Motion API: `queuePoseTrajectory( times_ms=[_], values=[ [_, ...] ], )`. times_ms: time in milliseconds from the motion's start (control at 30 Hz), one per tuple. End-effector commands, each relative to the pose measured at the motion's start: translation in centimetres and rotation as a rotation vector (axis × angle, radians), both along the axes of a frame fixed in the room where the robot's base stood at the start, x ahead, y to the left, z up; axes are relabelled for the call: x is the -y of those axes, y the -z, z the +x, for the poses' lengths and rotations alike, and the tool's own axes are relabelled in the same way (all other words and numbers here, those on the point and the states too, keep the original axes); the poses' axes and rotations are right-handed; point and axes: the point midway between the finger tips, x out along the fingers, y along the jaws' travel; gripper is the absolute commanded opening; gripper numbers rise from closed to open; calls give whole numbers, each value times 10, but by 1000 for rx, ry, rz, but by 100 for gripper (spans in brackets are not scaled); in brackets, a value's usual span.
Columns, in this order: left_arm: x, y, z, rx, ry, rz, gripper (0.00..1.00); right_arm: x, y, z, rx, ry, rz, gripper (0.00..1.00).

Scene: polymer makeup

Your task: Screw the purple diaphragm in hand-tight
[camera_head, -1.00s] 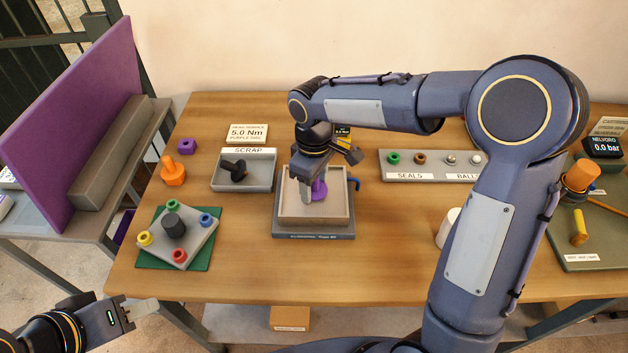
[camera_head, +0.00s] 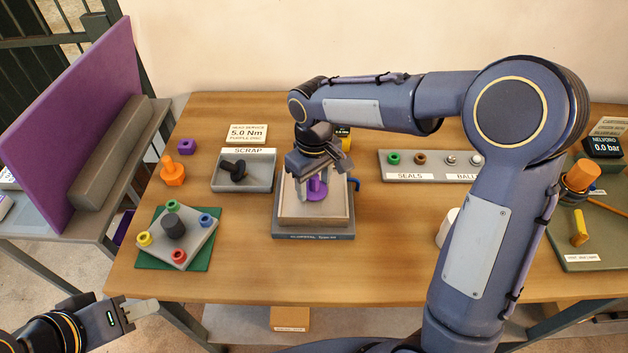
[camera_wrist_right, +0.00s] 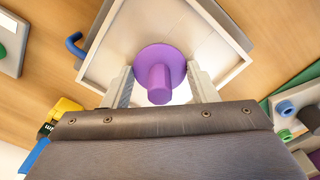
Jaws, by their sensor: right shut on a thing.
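The purple diaphragm (camera_head: 317,193), a round disc with a stub in its middle, sits in the grey-beige tray of the fixture (camera_head: 313,219) at the table's middle. In the right wrist view the purple diaphragm (camera_wrist_right: 155,62) lies between two light fingers, its stub pointing toward the camera. My right gripper (camera_head: 313,184) points down over the tray and is shut on the diaphragm; the exact contact of the fingers is hard to make out. My left gripper (camera_head: 140,311) is at the lower left, off the table's front edge, away from the fixture. Its finger gap is unclear.
Left of the fixture stand the scrap tray (camera_head: 243,184) with a black part and a plate (camera_head: 186,252) with coloured pieces. A blue hooked part (camera_head: 355,184) sticks out at the fixture's right. A seals-and-balls tray (camera_head: 432,168) lies behind my right arm.

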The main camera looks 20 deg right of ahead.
Motion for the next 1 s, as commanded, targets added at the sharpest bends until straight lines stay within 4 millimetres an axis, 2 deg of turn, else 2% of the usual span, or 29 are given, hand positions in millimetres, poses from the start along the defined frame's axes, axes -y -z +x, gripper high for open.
queuePoseTrajectory(
  times_ms=[33,200,467,567,800,967,1000],
  values=[
    [0,0,0,0,0,0,36,0,0,0,1,-1,0,57],
    [0,0,0,0,0,0,36,0,0,0,1,-2,0,78],
    [0,0,0,0,0,0,36,0,-1,0,0,-3,0,78],
    [0,0,0,0,0,0,36,0,-7,1,2,-3,0,78],
    [0,-1,0,0,0,0,36,0,-48,1,5,-3,0,78],
    [0,-2,0,0,0,0,36,0,-69,1,4,-2,2,78],
    [0,-2,0,0,0,0,36,0,-73,1,3,-2,1,74]
  ],
)
